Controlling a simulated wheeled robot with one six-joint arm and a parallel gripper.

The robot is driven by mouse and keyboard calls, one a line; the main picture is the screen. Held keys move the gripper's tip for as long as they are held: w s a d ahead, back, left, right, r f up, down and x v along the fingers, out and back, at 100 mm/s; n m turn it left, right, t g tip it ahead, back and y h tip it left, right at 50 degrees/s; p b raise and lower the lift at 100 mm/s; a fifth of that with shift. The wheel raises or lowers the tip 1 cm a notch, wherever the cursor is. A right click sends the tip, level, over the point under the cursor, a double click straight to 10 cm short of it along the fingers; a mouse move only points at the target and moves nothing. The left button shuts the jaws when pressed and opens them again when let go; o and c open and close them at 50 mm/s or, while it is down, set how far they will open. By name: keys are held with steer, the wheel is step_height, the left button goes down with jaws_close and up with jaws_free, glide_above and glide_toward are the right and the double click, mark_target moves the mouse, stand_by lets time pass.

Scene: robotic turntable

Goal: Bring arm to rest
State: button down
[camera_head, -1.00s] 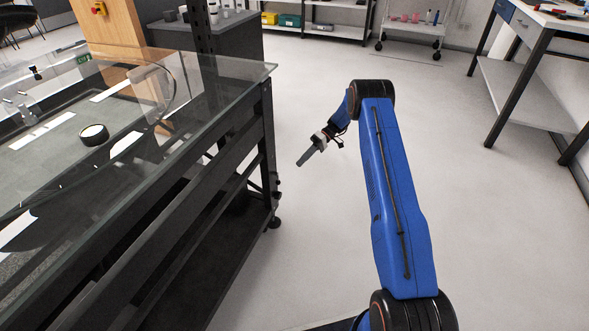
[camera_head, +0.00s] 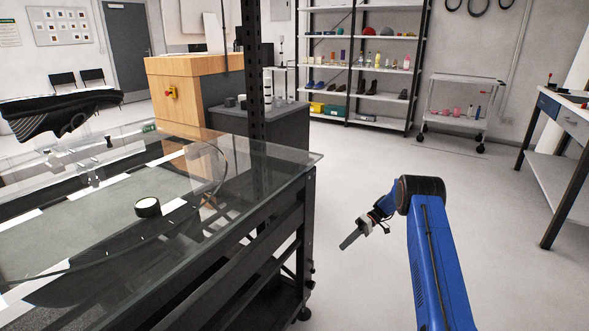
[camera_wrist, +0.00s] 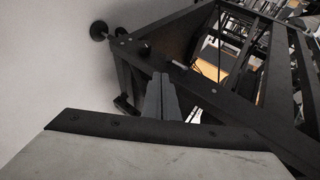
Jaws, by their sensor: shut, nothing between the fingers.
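My blue arm (camera_head: 436,265) rises at the lower right of the head view and bends at a dark elbow joint. My gripper (camera_head: 347,243) hangs beyond the elbow, pointing down and to the left over open floor. It is to the right of the glass-topped table (camera_head: 262,160) and apart from it in this view. In the wrist view the two grey fingers of my gripper (camera_wrist: 161,84) lie together, with nothing between them. The table's dark frame (camera_wrist: 190,85) shows beyond the fingertips.
A round black-and-white object (camera_head: 148,207) shows at the glass-topped table. Shelves (camera_head: 362,60) and a white trolley (camera_head: 460,105) stand along the back wall. A workbench (camera_head: 560,150) is at the right. Floor is clear between table and workbench.

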steer(key=s+a+r+m+t+h, duration=0.1)
steer(key=s+r+h, duration=0.1)
steer(key=s+r, duration=0.8)
steer(key=s+a+r+m+t+h, duration=0.15)
steer(key=s+r, duration=0.45)
steer(key=r, duration=0.7)
steer(key=s+a+r+m+t+h, duration=0.1)
steer(key=s+a+r+h, duration=0.15)
steer(key=s+r, duration=0.7)
steer(key=s+d+r+m+t+h, duration=0.1)
steer(key=s+r, duration=0.3)
steer(key=s, duration=0.4)
steer(key=s+r+m+t+h, duration=0.15)
steer(key=s+r, duration=0.25)
steer(key=s, duration=0.5)
steer(key=s+d+f+m+t+h, duration=0.1)
steer(key=s+f+t, duration=0.1)
steer(key=s, duration=0.6)
steer(key=s+d+f+t+h, duration=0.1)
steer(key=s, duration=0.7)
steer(key=shift+d+f+m+t, duration=0.2)
steer(key=shift+f+m+t, duration=0.2)
steer(key=shift+s, duration=0.1)
